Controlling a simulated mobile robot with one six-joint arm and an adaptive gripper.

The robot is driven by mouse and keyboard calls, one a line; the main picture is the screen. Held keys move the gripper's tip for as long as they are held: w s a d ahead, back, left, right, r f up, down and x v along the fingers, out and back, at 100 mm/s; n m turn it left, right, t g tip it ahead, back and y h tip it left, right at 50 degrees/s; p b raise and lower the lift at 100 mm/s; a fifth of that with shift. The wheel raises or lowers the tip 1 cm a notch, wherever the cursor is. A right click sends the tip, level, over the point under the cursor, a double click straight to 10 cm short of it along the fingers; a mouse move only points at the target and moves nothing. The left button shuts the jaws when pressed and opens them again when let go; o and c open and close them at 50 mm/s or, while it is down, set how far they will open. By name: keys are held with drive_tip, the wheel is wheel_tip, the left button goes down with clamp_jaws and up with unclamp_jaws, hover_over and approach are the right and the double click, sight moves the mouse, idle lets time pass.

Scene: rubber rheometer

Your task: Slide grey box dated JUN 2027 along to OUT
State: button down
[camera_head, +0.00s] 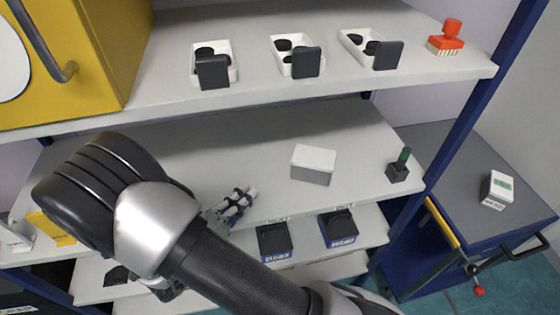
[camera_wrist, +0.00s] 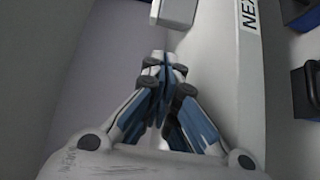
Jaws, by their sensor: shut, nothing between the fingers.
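A grey box with a paler top (camera_head: 313,166) stands on the middle shelf, right of centre. No date can be read on it. The lower part of a pale box also shows at the top of the wrist view (camera_wrist: 177,12). My gripper (camera_head: 246,193) is low over the middle shelf, left of the box and apart from it. Its fingers (camera_wrist: 165,65) are closed together and empty, pointing towards the box. A label on the shelf's front edge, partly cut off, reads NEX (camera_wrist: 249,14). A second label, apparently OUT (camera_head: 344,208), is further right.
A dark stamp-like object (camera_head: 399,166) stands right of the box on the same shelf. Dark bins (camera_head: 274,240) sit on the shelf below. A white box (camera_head: 497,189) is on the blue cabinet.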

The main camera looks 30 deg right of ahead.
drive_tip(key=b+x, duration=0.3)
drive_tip(key=x, duration=1.1)
drive_tip(key=shift+w+d, duration=0.15)
drive_tip(key=shift+d, duration=0.1)
